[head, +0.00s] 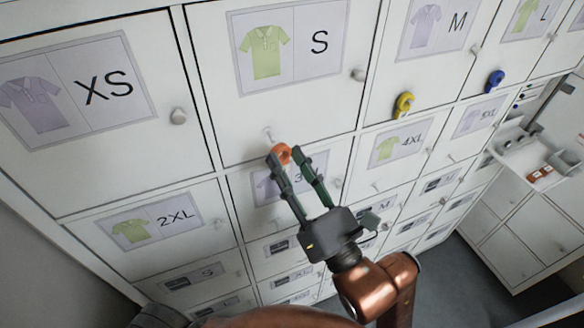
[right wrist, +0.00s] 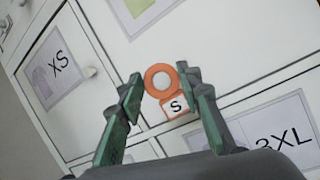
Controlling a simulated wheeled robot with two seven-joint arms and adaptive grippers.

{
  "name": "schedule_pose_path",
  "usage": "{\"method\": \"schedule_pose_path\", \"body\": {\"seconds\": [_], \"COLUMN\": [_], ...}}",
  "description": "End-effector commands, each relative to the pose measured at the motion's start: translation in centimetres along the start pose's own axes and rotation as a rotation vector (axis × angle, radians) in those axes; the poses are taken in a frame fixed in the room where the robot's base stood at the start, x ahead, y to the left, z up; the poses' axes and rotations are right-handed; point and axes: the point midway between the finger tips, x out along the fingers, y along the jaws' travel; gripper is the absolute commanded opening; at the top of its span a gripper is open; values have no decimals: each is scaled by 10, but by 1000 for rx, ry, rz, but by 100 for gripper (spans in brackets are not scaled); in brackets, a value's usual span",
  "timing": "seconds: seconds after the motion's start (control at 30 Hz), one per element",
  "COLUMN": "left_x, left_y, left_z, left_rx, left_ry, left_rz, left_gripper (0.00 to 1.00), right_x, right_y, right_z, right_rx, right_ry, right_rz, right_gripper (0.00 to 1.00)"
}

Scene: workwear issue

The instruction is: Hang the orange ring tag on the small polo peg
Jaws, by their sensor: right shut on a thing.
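The orange ring tag (head: 280,153) is between the fingertips of my right gripper (head: 291,162), in front of the door with the S polo label (head: 288,44). In the right wrist view the tag (right wrist: 176,105) shows its ring at the top and a plate reading S below, with the green fingers of my right gripper (right wrist: 161,92) on either side. My left gripper is out of view.
A yellow tag (head: 404,104) and a blue tag (head: 494,81) hang on doors to the right. Door knobs (head: 358,74) stick out of the cabinet front. A white shelf (head: 540,165) holds small items at the right.

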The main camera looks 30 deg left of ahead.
Motion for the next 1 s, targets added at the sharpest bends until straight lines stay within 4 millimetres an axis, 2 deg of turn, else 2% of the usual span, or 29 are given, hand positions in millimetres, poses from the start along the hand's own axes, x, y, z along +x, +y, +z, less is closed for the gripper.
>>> {"method": "schedule_pose_path", "body": {"seconds": [1.0], "left_x": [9], "left_y": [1], "left_z": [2], "left_rx": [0], "left_ry": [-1], "left_rz": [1], "left_gripper": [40], "right_x": [49], "right_y": [-17], "right_z": [-25], "right_rx": [2], "right_ry": [2], "right_rz": [-1], "right_gripper": [20]}}
